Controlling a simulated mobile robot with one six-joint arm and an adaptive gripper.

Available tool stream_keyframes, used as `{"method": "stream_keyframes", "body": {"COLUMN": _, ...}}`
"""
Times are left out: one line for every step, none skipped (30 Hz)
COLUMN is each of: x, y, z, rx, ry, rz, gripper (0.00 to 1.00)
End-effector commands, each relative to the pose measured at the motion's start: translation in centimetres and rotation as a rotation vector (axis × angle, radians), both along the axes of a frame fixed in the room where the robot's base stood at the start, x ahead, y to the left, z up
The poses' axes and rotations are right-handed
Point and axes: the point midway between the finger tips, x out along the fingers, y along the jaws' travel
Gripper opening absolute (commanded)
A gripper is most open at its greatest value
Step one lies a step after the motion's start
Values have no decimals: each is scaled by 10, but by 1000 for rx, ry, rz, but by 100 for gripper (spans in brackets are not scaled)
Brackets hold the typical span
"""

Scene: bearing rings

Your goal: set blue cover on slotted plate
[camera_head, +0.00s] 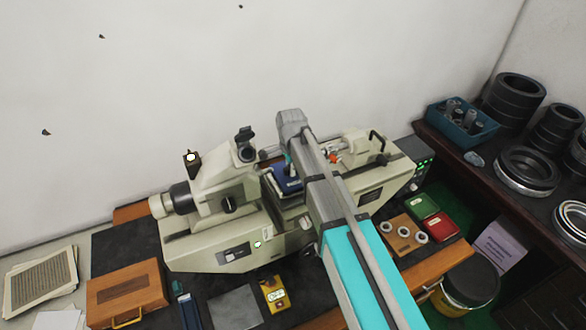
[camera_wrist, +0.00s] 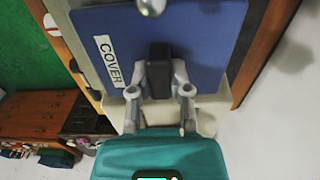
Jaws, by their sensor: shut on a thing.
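The blue cover (camera_wrist: 205,40) fills the upper part of the wrist view, a flat plate with a white label reading "COVER" and a black block-shaped handle (camera_wrist: 159,68). My gripper (camera_wrist: 160,88) is shut on that handle. In the head view the blue cover (camera_head: 288,182) shows at the middle of the cream measuring machine (camera_head: 220,220), partly hidden by my arm. I cannot tell whether the cover touches what is under it. I cannot make out the slotted plate for certain.
A wooden board with several rings (camera_head: 404,232), a green box (camera_head: 422,206) and a red box (camera_head: 441,227) lie right of my arm. A wooden case (camera_head: 125,292), a grey plate (camera_head: 235,308) and a yellow device (camera_head: 273,293) lie in front. A blue tray (camera_head: 462,122) stands right.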

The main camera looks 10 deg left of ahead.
Motion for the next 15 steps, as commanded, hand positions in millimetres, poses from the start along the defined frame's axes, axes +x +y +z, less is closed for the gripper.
{"method": "stream_keyframes", "body": {"x": 0, "y": 0, "z": 0, "rx": 0, "ry": 0, "rz": 0, "gripper": 0}}
{"method": "stream_keyframes", "body": {"x": 0, "y": 0, "z": 0, "rx": 0, "ry": 0, "rz": 0, "gripper": 0}}
{"method": "stream_keyframes", "body": {"x": 0, "y": 0, "z": 0, "rx": 0, "ry": 0, "rz": 0, "gripper": 0}}
{"method": "stream_keyframes", "body": {"x": 0, "y": 0, "z": -1, "rx": 0, "ry": 0, "rz": 0, "gripper": 0}}
{"method": "stream_keyframes", "body": {"x": 0, "y": 0, "z": -1, "rx": 0, "ry": 0, "rz": 0, "gripper": 0}}
{"method": "stream_keyframes", "body": {"x": 0, "y": 0, "z": -1, "rx": 0, "ry": 0, "rz": 0, "gripper": 0}}
{"method": "stream_keyframes", "body": {"x": 0, "y": 0, "z": -1, "rx": 0, "ry": 0, "rz": 0, "gripper": 0}}
{"method": "stream_keyframes", "body": {"x": 0, "y": 0, "z": -2, "rx": 0, "ry": 0, "rz": 1, "gripper": 0}}
{"method": "stream_keyframes", "body": {"x": 0, "y": 0, "z": -2, "rx": 0, "ry": 0, "rz": 1, "gripper": 0}}
{"method": "stream_keyframes", "body": {"x": 0, "y": 0, "z": -2, "rx": 0, "ry": 0, "rz": 1, "gripper": 0}}
{"method": "stream_keyframes", "body": {"x": 0, "y": 0, "z": -2, "rx": 0, "ry": 0, "rz": 1, "gripper": 0}}
{"method": "stream_keyframes", "body": {"x": 0, "y": 0, "z": -3, "rx": 0, "ry": 0, "rz": 1, "gripper": 0}}
{"method": "stream_keyframes", "body": {"x": 0, "y": 0, "z": -3, "rx": 0, "ry": 0, "rz": 1, "gripper": 0}}
{"method": "stream_keyframes", "body": {"x": 0, "y": 0, "z": -3, "rx": 0, "ry": 0, "rz": 1, "gripper": 0}}
{"method": "stream_keyframes", "body": {"x": 0, "y": 0, "z": -3, "rx": 0, "ry": 0, "rz": 1, "gripper": 0}}
